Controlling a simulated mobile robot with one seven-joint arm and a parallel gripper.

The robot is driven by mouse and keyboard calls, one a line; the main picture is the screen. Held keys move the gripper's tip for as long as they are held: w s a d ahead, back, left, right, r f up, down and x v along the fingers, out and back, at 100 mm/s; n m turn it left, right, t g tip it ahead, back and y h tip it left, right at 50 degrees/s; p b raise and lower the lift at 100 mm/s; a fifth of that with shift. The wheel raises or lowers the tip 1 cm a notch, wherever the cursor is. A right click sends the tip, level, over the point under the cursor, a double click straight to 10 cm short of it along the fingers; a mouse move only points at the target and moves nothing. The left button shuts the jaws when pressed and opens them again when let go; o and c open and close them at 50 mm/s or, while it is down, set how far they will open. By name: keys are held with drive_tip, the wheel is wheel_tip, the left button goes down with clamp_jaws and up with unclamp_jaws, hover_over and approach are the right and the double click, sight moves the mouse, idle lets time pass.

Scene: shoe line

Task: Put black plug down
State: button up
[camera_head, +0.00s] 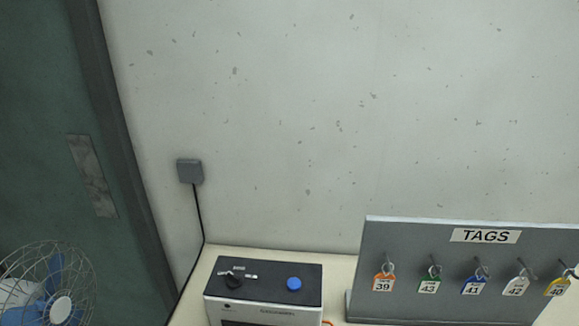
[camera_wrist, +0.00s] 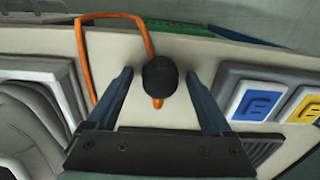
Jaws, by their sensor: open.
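The black plug (camera_wrist: 160,77) shows as a dark round end between the fingers of my gripper (camera_wrist: 159,74) in the wrist view. An orange cord (camera_wrist: 83,65) loops at the left, and an orange end shows just below the plug. My gripper is open, with a visible gap between the plug and each finger. The plug is over or on the pale bench top (camera_wrist: 190,48); I cannot tell whether it touches it. My gripper and the plug are not visible in the head view, where only a bit of orange (camera_head: 328,323) shows at the bottom edge.
In the head view, a dark-topped box (camera_head: 262,270) with a blue button (camera_head: 294,284) stands by the wall. The TAGS board (camera_head: 400,250) is at right, a fan (camera_head: 45,290) at lower left. The wrist view shows blue (camera_wrist: 252,101) and yellow (camera_wrist: 305,105) panels at right.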

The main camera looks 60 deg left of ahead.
wheel_tip(320, 180, up, 12)
drive_tip(key=w+a+r+m+t+y, duration=0.25)
drive_tip(key=w+r+t, duration=0.45)
drive_tip(key=w+r, duration=0.9)
drive_tip(key=w+d+r+m+t+y, duration=0.1)
drive_tip(key=w+d+r+t, duration=0.2)
drive_tip(key=r, duration=0.4)
drive_tip(key=w+r+m+t+y, duration=0.1)
drive_tip(key=w+r+t, duration=0.1)
drive_tip(key=w+r, duration=0.45)
drive_tip(key=d+r+m+t, duration=0.1)
drive_tip(key=d+r+t, duration=0.2)
drive_tip(key=r, duration=0.5)
drive_tip(key=d+r+m+t+h, duration=0.15)
drive_tip(key=d+r, duration=0.25)
drive_tip(key=r, duration=0.4)
drive_tip(key=d+r+t, duration=0.3)
drive_tip(key=r+t, duration=0.1)
drive_tip(key=r, duration=0.3)
drive_tip(key=s+d+r+m+t+h, duration=0.1)
drive_tip(key=s+d+r+t, duration=0.2)
drive_tip(key=r, duration=0.5)
drive_tip(key=s+d+r+m+t+h, duration=0.2)
drive_tip(key=s+d+r+t, duration=0.2)
drive_tip(key=s+r, duration=0.4)
drive_tip(key=shift+d+r, duration=0.35)
drive_tip(key=shift+r, duration=0.4)
drive_tip(key=shift+f, duration=0.1)
